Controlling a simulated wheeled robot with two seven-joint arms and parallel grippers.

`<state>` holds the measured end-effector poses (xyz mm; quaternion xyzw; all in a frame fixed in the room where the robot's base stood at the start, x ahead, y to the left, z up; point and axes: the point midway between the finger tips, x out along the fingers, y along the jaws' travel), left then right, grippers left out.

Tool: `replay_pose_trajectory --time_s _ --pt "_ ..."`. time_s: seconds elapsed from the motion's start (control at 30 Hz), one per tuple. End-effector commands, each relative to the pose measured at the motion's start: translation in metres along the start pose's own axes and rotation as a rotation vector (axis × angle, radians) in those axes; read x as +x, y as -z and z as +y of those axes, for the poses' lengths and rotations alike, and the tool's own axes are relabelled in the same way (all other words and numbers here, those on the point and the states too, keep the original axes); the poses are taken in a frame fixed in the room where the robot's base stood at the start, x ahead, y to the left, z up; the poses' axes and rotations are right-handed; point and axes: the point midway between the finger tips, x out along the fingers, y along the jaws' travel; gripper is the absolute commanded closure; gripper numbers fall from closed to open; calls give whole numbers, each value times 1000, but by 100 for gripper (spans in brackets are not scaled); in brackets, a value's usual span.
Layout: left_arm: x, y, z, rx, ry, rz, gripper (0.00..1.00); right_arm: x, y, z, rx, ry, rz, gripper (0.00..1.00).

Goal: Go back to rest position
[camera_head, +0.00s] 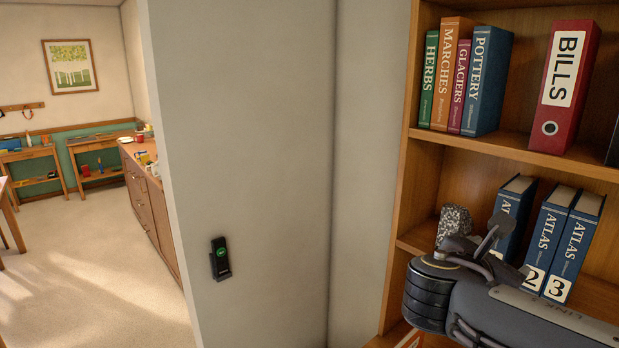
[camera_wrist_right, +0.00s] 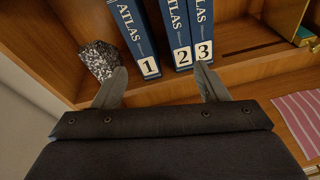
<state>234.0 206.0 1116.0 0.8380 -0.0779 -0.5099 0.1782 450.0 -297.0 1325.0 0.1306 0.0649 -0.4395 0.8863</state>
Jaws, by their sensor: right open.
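My right gripper (camera_head: 485,240) is at the bookshelf at the right of the head view, in front of the lower shelf. In the right wrist view the gripper (camera_wrist_right: 160,88) has its two fingers spread wide apart with nothing between them. Blue atlas volumes stand upright on the shelf ahead of the fingers: atlas 1 (camera_wrist_right: 134,38), atlas 2 (camera_wrist_right: 176,32) and atlas 3 (camera_wrist_right: 202,30). In the head view my right arm and gripper partly hide atlas 1 (camera_head: 514,200). My left gripper is not in view.
A speckled stone (camera_wrist_right: 98,60) sits left of the atlases. The bookcase (camera_head: 398,190) holds upright books above and a red BILLS binder (camera_head: 566,80). A grey wall (camera_head: 250,130) with a black device (camera_head: 221,259) stands left of it. Open carpet (camera_head: 80,270) lies at far left.

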Motion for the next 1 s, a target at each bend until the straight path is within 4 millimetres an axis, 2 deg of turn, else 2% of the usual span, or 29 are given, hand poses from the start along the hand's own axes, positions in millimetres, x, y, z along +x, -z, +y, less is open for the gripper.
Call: replay_pose_trajectory --time_s 0.17,0.33,0.43,0.53,0.63,0.7,0.8,0.9,1.0 --pt "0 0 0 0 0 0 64 10 34 -42 179 73 179 33" --pt "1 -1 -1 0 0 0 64 4 85 -94 470 211 416 33" --pt "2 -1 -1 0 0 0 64 -15 128 -132 763 370 602 33" --pt "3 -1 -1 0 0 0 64 -52 173 -160 1145 600 792 33" --pt "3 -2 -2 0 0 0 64 -92 205 -170 1518 851 930 33" --pt "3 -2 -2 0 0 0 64 -114 218 -169 1740 1014 992 33" --pt "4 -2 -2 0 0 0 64 -136 227 -164 1976 1203 1045 33" --pt "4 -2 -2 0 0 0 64 -147 230 -159 2112 1322 1069 33" --pt "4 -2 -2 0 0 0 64 -151 231 -157 2164 1371 1078 33"
